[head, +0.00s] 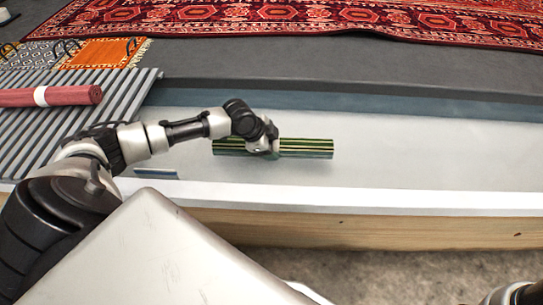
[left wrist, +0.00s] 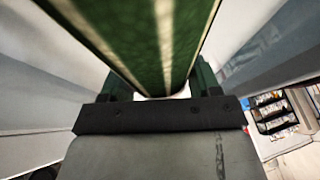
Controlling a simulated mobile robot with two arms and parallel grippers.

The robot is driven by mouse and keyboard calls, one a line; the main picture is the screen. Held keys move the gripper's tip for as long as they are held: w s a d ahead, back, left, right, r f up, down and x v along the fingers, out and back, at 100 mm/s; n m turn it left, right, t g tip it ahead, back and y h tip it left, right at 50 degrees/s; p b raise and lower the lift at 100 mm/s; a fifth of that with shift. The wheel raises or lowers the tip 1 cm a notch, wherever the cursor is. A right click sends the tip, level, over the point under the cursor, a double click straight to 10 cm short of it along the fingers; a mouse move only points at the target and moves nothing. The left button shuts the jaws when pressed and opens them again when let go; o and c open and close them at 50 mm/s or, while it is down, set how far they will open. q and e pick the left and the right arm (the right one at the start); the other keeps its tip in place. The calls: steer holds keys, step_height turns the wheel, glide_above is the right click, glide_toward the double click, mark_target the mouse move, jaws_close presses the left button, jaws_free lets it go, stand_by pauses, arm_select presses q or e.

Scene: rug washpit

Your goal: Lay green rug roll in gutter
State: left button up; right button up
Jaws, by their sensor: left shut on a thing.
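The green rug roll (head: 306,148), striped green and yellow, lies crosswise in the head view over the pale gutter (head: 430,150). My left gripper (head: 266,148) is shut around the roll near its middle. In the left wrist view the roll (left wrist: 135,35) runs up from between the fingers of my left gripper (left wrist: 160,85) and fills the top. A faint shadow shows below the roll; I cannot tell whether it touches the gutter floor. My right gripper is out of view.
A red roll with a white band (head: 70,96) lies on a grey slatted rack (head: 120,90) at left. A small blue-white strip (head: 156,173) lies near the gutter's front edge. A wooden-faced rim (head: 370,222) runs in front. Patterned rugs (head: 300,15) lie behind. The gutter's right side is clear.

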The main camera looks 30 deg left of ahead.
arm_select(q)
step_height(320, 180, down, 4)
steer(key=b, duration=0.3)
steer(key=shift+f, duration=0.2)
steer(key=shift+r, duration=0.1)
steer(key=o, duration=1.2)
